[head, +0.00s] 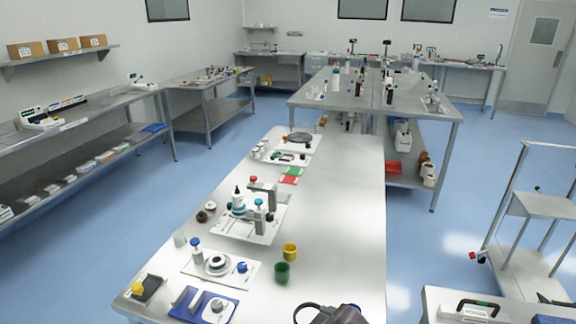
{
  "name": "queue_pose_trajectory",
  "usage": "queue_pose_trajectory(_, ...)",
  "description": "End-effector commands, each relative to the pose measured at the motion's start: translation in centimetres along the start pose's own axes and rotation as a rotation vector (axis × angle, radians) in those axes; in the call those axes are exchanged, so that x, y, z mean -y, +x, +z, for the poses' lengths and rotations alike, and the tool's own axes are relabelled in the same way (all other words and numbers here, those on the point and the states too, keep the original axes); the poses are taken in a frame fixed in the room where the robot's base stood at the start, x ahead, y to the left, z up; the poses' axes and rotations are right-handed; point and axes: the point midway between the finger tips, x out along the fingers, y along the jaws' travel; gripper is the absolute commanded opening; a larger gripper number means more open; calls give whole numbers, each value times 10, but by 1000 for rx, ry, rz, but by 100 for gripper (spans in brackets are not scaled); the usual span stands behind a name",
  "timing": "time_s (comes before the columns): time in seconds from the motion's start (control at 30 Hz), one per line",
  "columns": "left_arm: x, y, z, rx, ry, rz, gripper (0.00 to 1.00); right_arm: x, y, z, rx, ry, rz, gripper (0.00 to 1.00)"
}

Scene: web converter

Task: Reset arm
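Neither of my grippers can be made out in the head view, and no arm is seen reaching over the table. A dark rounded shape with a loop (345,314) is cut off by the bottom edge, over the near end of the long steel table (340,230). I cannot tell whether it is a part of me or an item on the table.
The table holds a green cup (282,272), a yellow cup (290,252), a white tray with a clamp-like device (262,207), and a blue tray (214,308). Its right half is mostly clear. A trolley (541,206) stands at right; blue floor (90,262) is open at left.

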Motion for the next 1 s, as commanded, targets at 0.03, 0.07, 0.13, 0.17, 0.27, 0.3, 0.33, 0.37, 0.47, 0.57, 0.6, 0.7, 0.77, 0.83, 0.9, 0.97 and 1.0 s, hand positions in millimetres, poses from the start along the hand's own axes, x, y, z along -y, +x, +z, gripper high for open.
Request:
queue_pose_trajectory(0.03, 0, 0, -1, -1, 0, 0, 36, -4, -4, 32, 85, 107, 2, 63)
queue_pose_trajectory(0.07, 0, 0, -1, -1, 0, 0, 36, -6, -6, 48, 129, 158, 7, 63)
queue_pose_trajectory(0.13, 0, 0, -1, -1, 0, 0, 36, -9, -13, 80, 219, 263, 15, 63)
queue_pose_trajectory(0.17, 0, 0, -1, -1, 0, 0, 36, -10, -16, 92, 253, 302, 20, 63)
queue_pose_trajectory(0.27, 0, 0, -1, -1, 0, 0, 36, -9, -28, 130, 360, 417, 31, 63)
queue_pose_trajectory(0.3, 0, 0, -1, -2, 0, 0, 36, -8, -33, 143, 400, 460, 35, 63)
queue_pose_trajectory(0.33, 0, 0, -1, -2, 0, 0, 36, -8, -37, 153, 427, 489, 39, 63)
queue_pose_trajectory(0.37, 0, 0, -1, -2, 0, 0, 36, -7, -41, 162, 456, 517, 42, 63)
queue_pose_trajectory(0.47, 0, 0, -1, -2, 0, 0, 36, -3, -56, 192, 545, 608, 55, 63)
queue_pose_trajectory(0.57, 0, 6, -2, -4, 0, 0, 36, 4, -38, 215, 581, 634, 54, 63)
queue_pose_trajectory(0.6, 0, 8, -2, -4, 0, 0, 36, 6, -27, 222, 583, 632, 52, 63)
queue_pose_trajectory(0.7, 0, 13, 0, -3, 0, 0, 36, 14, 2, 243, 591, 630, 47, 63)
queue_pose_trajectory(0.77, 0, 16, 0, -3, 0, 0, 36, 21, 19, 258, 598, 629, 42, 63)
queue_pose_trajectory(0.83, 0, 21, 0, -3, 0, 0, 36, 29, 41, 277, 606, 628, 37, 63)
queue_pose_trajectory(0.9, 0, 26, 1, -3, 0, 0, 36, 40, 64, 300, 616, 627, 32, 63)
queue_pose_trajectory(0.97, 0, 31, 1, -3, 0, 0, 36, 52, 86, 324, 626, 626, 26, 63)
queue_pose_trajectory(1.0, 0, 36, 2, -3, 0, 0, 36, 62, 102, 342, 633, 625, 21, 63)
